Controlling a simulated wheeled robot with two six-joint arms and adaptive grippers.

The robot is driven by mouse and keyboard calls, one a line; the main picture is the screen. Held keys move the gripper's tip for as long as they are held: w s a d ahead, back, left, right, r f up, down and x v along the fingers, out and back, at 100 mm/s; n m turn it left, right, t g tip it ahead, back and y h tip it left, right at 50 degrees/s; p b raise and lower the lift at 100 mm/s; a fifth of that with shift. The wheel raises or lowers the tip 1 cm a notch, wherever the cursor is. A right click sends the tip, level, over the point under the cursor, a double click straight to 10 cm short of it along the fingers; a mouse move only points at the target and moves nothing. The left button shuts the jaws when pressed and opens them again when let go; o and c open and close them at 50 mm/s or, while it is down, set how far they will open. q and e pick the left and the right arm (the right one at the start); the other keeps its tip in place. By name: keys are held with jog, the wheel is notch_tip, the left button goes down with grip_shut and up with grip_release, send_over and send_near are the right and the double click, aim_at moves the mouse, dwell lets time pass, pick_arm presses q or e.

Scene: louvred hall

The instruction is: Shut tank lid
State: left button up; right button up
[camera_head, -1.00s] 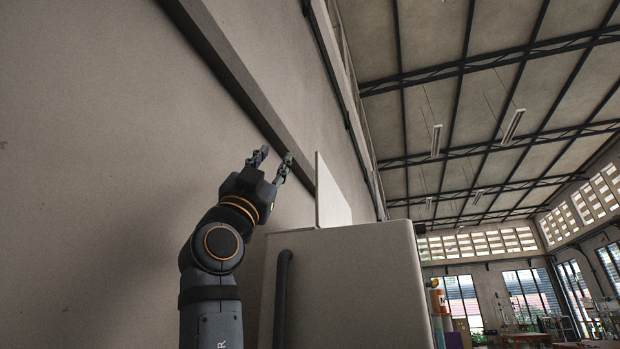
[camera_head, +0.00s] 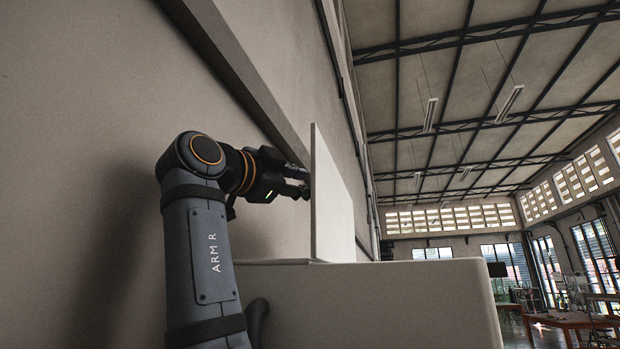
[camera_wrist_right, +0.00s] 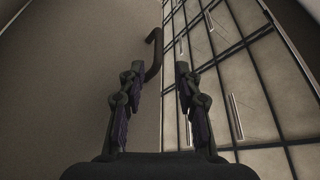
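The tank (camera_head: 400,300) is a large pale box at the lower middle of the head view. Its lid (camera_head: 333,205) stands upright as a thin pale panel above the tank's top. My right gripper (camera_head: 304,184) is at the lid's left side, its fingertips close to the panel's edge. I cannot tell whether they touch it. In the right wrist view the gripper (camera_wrist_right: 160,80) has its two fingers apart with nothing between them. A dark curved bar (camera_wrist_right: 154,55) shows just beyond the fingertips; I cannot tell what it is fixed to. My left gripper is out of view.
A plain wall (camera_head: 80,120) runs along the left, close to my right arm, with a dark beam (camera_head: 235,80) across it. The hall opens out to the right, with a wooden table (camera_head: 570,320) far off.

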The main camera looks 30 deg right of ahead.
jog(key=x, duration=0.3)
jog(key=shift+w+d+p, duration=0.1)
jog(key=shift+d+p, duration=0.2)
jog(key=shift+d, duration=0.05)
jog(key=shift+a, duration=0.2)
jog(key=shift+c, duration=1.3)
jog(key=shift+d, duration=0.1)
jog(key=shift+c, duration=1.1)
jog(key=shift+d, duration=0.15)
grip_shut()
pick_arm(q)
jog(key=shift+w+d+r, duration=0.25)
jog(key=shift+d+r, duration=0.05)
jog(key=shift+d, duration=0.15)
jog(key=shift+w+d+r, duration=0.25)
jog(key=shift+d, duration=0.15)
